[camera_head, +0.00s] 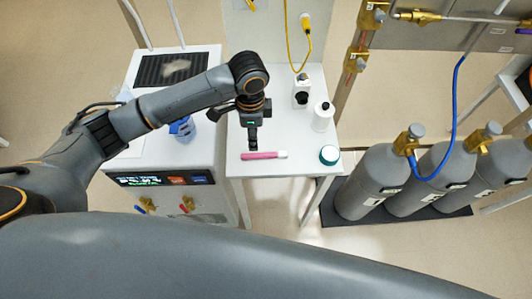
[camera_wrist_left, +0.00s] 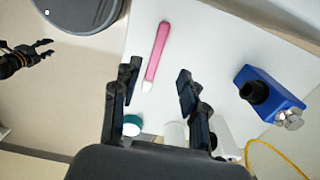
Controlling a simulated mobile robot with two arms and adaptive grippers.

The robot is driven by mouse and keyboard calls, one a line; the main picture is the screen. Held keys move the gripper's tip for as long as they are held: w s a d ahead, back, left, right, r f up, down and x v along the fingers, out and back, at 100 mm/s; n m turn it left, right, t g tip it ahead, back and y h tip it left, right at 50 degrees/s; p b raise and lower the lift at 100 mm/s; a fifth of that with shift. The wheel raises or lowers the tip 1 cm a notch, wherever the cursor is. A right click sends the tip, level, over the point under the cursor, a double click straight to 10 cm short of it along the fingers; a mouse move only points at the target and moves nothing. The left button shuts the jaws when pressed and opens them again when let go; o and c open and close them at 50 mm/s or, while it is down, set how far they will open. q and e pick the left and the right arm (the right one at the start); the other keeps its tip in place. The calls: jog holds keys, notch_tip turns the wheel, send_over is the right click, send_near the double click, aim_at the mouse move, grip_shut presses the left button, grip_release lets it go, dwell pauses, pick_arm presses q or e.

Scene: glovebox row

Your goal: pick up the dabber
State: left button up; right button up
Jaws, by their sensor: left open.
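The dabber, a slim pink stick with a white tip (camera_head: 262,155), lies flat on the white table (camera_head: 240,169), near its front edge. In the left wrist view the dabber (camera_wrist_left: 158,50) shows past and between my finger ends, its white tip towards me. My left gripper (camera_head: 253,144) is above the table just behind the dabber's pink part in the head view. In the wrist view my left gripper (camera_wrist_left: 156,75) is open, with nothing between its fingers. My right gripper (camera_wrist_left: 46,47) shows small at the wrist view's left, away from the table, its fingers apart.
A blue device (camera_head: 183,129) is left of the gripper. Grey cylinders (camera_head: 372,182) stand right of the table.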

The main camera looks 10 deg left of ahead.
aim_at(256, 154)
pick_arm(q)
notch_tip(256, 154, down, 4)
jog(key=shift+r, duration=0.15)
jog(key=shift+f+p, duration=0.4)
jog(key=shift+f, duration=0.1)
notch_tip(256, 154, down, 4)
jog(key=shift+s+d+r+p, duration=0.15)
jog(key=shift+p, duration=0.4)
jog(key=shift+f, duration=0.4)
jog(key=shift+c, duration=0.3)
grip_shut()
